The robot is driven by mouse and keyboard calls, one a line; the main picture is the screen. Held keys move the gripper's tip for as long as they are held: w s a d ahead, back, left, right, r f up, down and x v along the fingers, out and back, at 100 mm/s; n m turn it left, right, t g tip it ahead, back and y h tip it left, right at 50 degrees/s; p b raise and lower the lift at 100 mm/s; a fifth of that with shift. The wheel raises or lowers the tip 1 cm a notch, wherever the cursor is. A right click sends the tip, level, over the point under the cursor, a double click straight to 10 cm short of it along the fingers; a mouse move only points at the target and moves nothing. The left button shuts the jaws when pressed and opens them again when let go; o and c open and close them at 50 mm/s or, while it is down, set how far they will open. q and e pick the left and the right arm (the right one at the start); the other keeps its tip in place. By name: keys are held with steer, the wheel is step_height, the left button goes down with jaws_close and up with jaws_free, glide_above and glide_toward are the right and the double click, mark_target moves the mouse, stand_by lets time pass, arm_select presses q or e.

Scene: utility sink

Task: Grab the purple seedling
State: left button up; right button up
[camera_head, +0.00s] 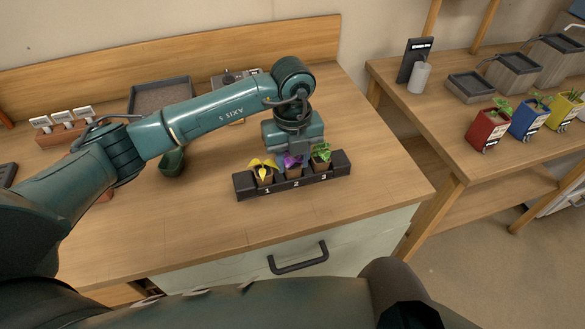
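The purple seedling (292,164) stands in the middle slot, marked 2, of a dark tray (243,188) on the wooden worktop. A yellow seedling (263,168) is in slot 1 to its left. A green seedling (320,153) is in slot 3 to its right. My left gripper (297,154) points down right over the purple seedling and hides part of it. Its fingertips are too small and covered to tell whether they are open or touching the plant. My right gripper is not clearly seen.
On a separate table at the right are red (487,130), blue (529,119) and yellow (565,110) planters. The worktop in front of the seedling tray is clear.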

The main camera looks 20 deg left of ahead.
arm_select(q)
steer(key=c, duration=0.5)
steer(key=shift+r, duration=0.1)
